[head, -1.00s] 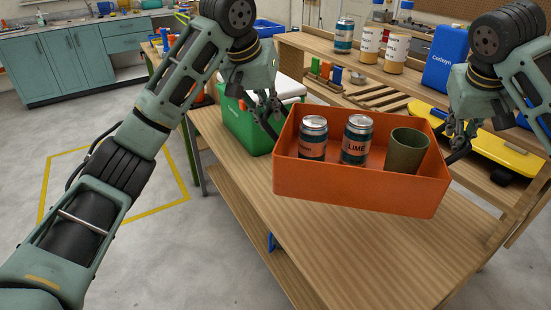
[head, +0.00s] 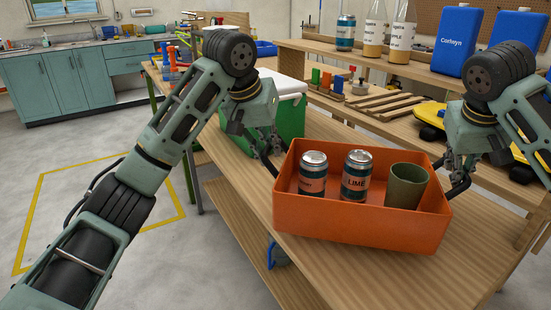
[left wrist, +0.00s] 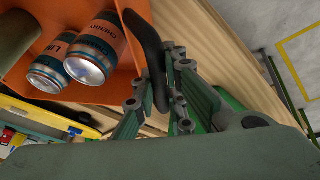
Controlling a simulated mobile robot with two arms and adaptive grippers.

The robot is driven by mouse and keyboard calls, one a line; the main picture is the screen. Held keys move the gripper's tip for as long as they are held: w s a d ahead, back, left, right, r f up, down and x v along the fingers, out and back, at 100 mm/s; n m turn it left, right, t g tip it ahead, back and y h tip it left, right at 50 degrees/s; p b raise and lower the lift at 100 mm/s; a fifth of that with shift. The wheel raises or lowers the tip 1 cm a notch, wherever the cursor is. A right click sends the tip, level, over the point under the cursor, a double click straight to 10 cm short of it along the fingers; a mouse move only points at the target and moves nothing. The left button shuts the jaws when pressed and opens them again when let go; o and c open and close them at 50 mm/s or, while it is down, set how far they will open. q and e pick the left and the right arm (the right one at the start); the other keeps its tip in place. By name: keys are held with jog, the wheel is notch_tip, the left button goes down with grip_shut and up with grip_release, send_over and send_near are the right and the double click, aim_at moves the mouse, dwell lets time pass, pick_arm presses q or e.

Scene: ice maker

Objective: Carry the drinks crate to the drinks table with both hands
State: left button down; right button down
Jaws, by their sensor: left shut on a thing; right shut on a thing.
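The orange drinks crate (head: 350,222) is in front of me in the head view, over the wooden table. It holds two cans, one on the left (head: 312,174) and a lime can (head: 356,176), and a green cup (head: 406,186) on the right. My left gripper (head: 271,160) is shut on the crate's left side. The left wrist view shows its fingers (left wrist: 160,95) at a dark handle on the crate's wall (left wrist: 140,38). My right gripper (head: 455,180) is shut on the crate's right side. I cannot tell whether the crate's bottom touches the table.
The wooden table (head: 330,262) lies beneath the crate. A green cooler with a white lid (head: 291,117) stands behind its left end. A back shelf bears bottles (head: 374,36), blue jugs (head: 459,42) and a can (head: 345,34). Open floor (head: 110,262) is at left.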

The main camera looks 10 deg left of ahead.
pick_arm(q)
jog(key=shift+s+r, duration=0.1)
jog(key=shift+r, duration=0.1)
pick_arm(e)
jog(key=shift+r, duration=0.15)
pick_arm(q)
jog(key=shift+f, duration=0.25)
pick_arm(e)
jog(key=shift+f, duration=0.2)
